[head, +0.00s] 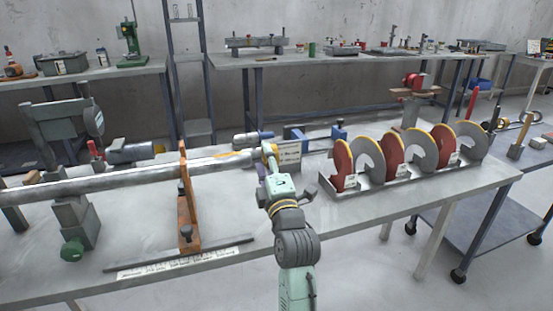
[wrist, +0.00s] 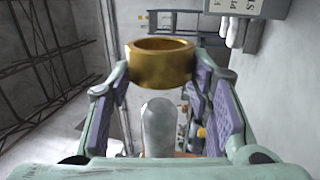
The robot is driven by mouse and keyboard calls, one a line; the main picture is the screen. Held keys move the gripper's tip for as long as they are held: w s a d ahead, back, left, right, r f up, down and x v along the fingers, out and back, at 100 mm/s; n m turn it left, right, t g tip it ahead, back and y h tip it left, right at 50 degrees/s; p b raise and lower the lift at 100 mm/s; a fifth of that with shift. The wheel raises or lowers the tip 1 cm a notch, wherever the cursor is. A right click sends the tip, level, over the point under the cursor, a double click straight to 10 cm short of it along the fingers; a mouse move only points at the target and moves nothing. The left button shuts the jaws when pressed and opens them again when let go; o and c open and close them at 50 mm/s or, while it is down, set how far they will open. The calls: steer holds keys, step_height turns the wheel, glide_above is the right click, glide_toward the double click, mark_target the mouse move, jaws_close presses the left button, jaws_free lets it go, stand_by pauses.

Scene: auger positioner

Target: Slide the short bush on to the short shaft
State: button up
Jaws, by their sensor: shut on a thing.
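The short bush (wrist: 160,68), a brass-coloured ring, is held between the fingertips of my gripper (wrist: 165,75) in the wrist view, its open top showing. A grey rod with a rounded end (wrist: 158,128) stands just below the bush in that picture, apart from it; I cannot tell its depth or whether it is the short shaft. In the head view my gripper (head: 268,152) is by the right end of a long grey bar (head: 100,180), above the table. The bush is too small to make out clearly there.
An orange upright stand (head: 187,205) supports the bar. A rack of red and grey auger discs (head: 395,150) stands right of my gripper.

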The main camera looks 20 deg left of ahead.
mark_target(229, 168)
steer(key=shift+s+a+r, duration=0.1)
steer(key=shift+s+a, duration=0.55)
steer(key=shift+a, duration=0.25)
steer(key=shift+b, duration=0.65)
stand_by(1.2)
steer(key=shift+s+a+p, duration=0.2)
steer(key=shift+s+a, duration=0.45)
steer(key=shift+a, duration=0.35)
steer(key=shift+s+a+p, duration=0.25)
steer(key=shift+s+a, duration=0.45)
steer(key=shift+a, duration=0.25)
steer(key=shift+s+a+p, duration=0.2)
steer(key=shift+s+a, duration=0.45)
steer(key=shift+a, duration=0.35)
steer(key=o, duration=1.6)
steer(key=shift+o, duration=0.2)
steer(key=v, duration=0.7)
steer(key=shift+s, duration=0.25)
steer(key=shift+w+d, duration=0.1)
steer(key=shift+d, duration=0.1)
